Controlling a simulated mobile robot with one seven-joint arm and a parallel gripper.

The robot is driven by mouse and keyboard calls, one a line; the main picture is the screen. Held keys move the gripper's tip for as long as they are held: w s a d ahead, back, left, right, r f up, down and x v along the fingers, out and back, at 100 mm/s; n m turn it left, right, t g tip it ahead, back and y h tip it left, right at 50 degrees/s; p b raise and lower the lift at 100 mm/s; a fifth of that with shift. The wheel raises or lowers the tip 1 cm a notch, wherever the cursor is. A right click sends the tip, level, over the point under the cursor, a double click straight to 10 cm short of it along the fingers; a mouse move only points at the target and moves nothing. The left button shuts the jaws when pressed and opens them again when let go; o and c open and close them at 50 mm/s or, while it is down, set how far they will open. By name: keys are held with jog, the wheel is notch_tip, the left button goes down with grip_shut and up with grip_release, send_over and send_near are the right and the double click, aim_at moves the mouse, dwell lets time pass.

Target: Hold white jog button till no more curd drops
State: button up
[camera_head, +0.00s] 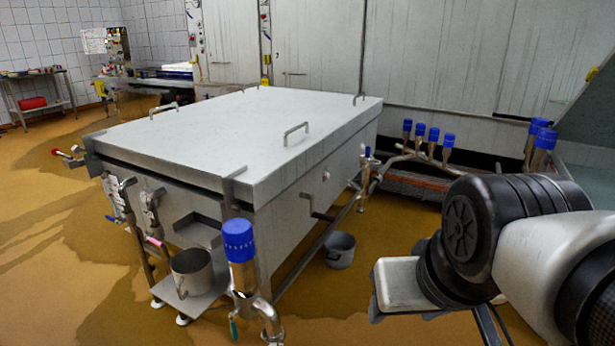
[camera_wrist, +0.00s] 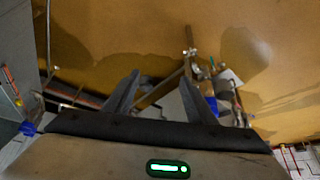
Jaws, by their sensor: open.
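I cannot make out a white jog button in either view. Small red and yellow controls (camera_head: 265,24) sit on the pale wall panels at the back, too small to tell apart. No curd shows. In the wrist view my gripper (camera_wrist: 160,78) is open, its two dark fingers apart with nothing held between them. Beyond them lie the brown floor and some blurred metal pipes. In the head view my arm comes in from the lower right, to the right of the big steel vat (camera_head: 235,125) and apart from it.
The vat's lid is closed and has handles. A steel pot (camera_head: 192,272) stands on its low shelf, and a bucket (camera_head: 340,250) is on the floor. Blue-capped pipes (camera_head: 239,243) stand at the front and right. The wet brown floor is open at left; a rack (camera_head: 38,95) stands far left.

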jog(key=shift+c, duration=0.5)
grip_shut()
dwell(1.4)
